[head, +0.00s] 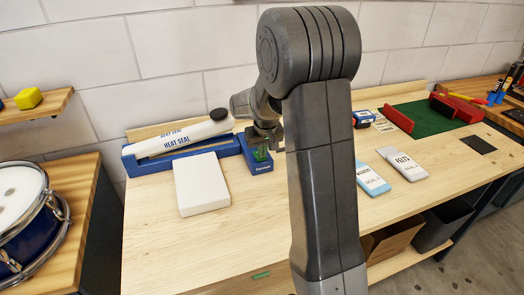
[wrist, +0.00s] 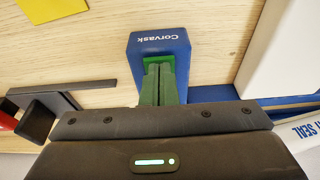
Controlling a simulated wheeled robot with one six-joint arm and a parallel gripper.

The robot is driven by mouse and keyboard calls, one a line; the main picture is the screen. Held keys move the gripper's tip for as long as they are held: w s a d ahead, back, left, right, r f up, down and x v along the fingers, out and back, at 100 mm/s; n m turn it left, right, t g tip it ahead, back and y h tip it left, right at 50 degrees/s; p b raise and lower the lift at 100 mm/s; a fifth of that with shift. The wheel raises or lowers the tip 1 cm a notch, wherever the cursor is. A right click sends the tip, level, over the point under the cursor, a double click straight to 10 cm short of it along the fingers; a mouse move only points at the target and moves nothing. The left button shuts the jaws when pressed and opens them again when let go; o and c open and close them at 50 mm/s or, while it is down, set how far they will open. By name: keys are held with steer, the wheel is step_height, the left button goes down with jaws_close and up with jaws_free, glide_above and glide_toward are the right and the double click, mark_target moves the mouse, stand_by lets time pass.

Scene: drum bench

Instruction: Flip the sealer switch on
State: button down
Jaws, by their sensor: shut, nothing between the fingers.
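The heat sealer has a blue base (head: 215,147) and a long white arm (head: 180,138) marked HEAT SEAL, at the back left of the bench. At its right end is a blue box (head: 262,167), marked Corvask in the wrist view (wrist: 160,41). A bright green patch on this box (wrist: 166,59), seemingly the switch, shows around my fingertips. My gripper (wrist: 158,70) is shut and empty, its fingers at the green patch; whether they touch it I cannot tell. In the head view my gripper (head: 263,146) is over the box. The fingers hide most of the patch, so its position is unclear.
A white block (head: 201,184) lies in front of the sealer. Right of my arm are a blue pouch (head: 371,179), a FELTS pouch (head: 402,164) and a green mat (head: 425,117) with red parts. A drum (head: 22,205) stands on the left bench. The front of the bench is clear.

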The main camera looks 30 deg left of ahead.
steer(key=shift+s+d+f+b, duration=0.1)
steer(key=shift+d+f+b, duration=0.05)
steer(key=shift+f+b, duration=0.6)
steer(key=shift+r+p, duration=0.85)
steer(key=shift+r, duration=0.3)
steer(key=shift+r, duration=0.35)
steer(key=p+v, duration=0.1)
steer(key=v, duration=0.1)
steer(key=p+v, duration=0.2)
steer(key=shift+w, duration=0.2)
steer(key=s+d+b+v, duration=0.1)
steer(key=v, duration=0.8)
steer(key=shift+s+d+f+b, duration=0.2)
steer(key=shift+s+d+b, duration=0.1)
steer(key=shift+b, duration=0.1)
steer(key=shift+a, duration=0.1)
